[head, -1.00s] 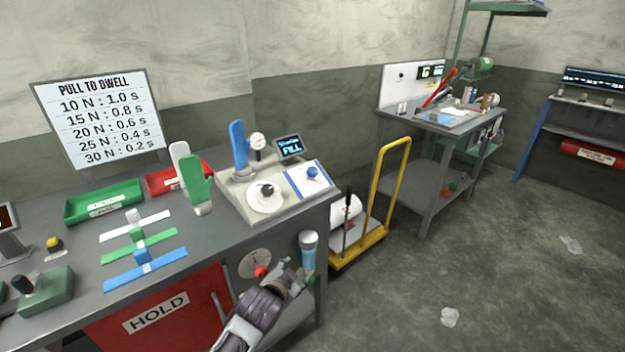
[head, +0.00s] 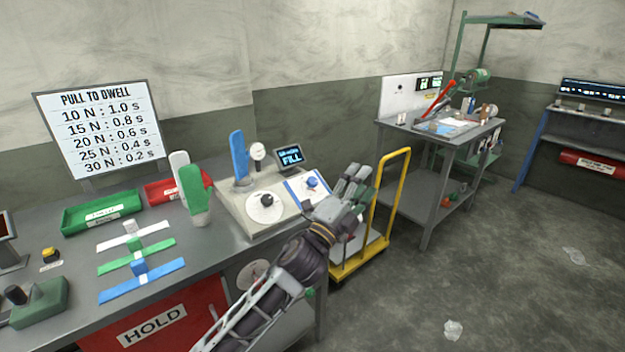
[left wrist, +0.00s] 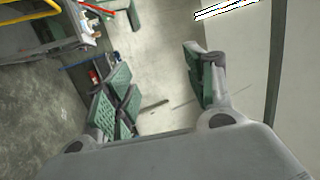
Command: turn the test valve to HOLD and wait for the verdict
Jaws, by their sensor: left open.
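The test station (head: 243,215) stands at the right end of the bench. It carries a black knob on a round white dial (head: 265,207) and a blue knob (head: 311,182) on a blue-edged white panel; I cannot read their markings. Its small screen (head: 289,157) reads FILL. A blue glove (head: 239,155) stands upright on the station beside a round gauge (head: 257,152). My left gripper (head: 361,182) is open and empty, right of the panel and apart from both knobs. Its spread fingers show in the left wrist view (left wrist: 158,75). My right gripper is not in view.
A green glove (head: 192,188) and a white one stand left of the station. Green (head: 103,211) and red trays lie behind coloured strips. A yellow-handled cart (head: 377,248) stands close behind my left gripper. Open floor lies to the right.

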